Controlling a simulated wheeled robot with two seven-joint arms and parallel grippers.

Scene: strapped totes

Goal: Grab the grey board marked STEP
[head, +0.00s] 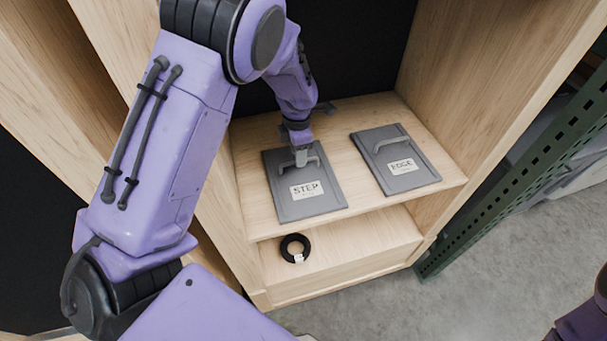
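The grey board marked STEP (306,203) lies flat on the wooden shelf, label toward me, with a grey handle near its far end. My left gripper (301,160) points down at this handle, its fingertips at the middle of the handle bar. The fingers are small here and partly hidden by the wrist, so I cannot tell whether they are closed on the bar. The board looks flat on the shelf. Of my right arm only a purple part shows at the lower right corner; its gripper is out of view.
A similar grey board marked EDGE (411,181) lies to the right on the same shelf (370,208). A black ring with a white tag (285,251) lies on the lower shelf. Wooden side walls enclose the shelves. A green perforated metal post (520,175) stands at the right.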

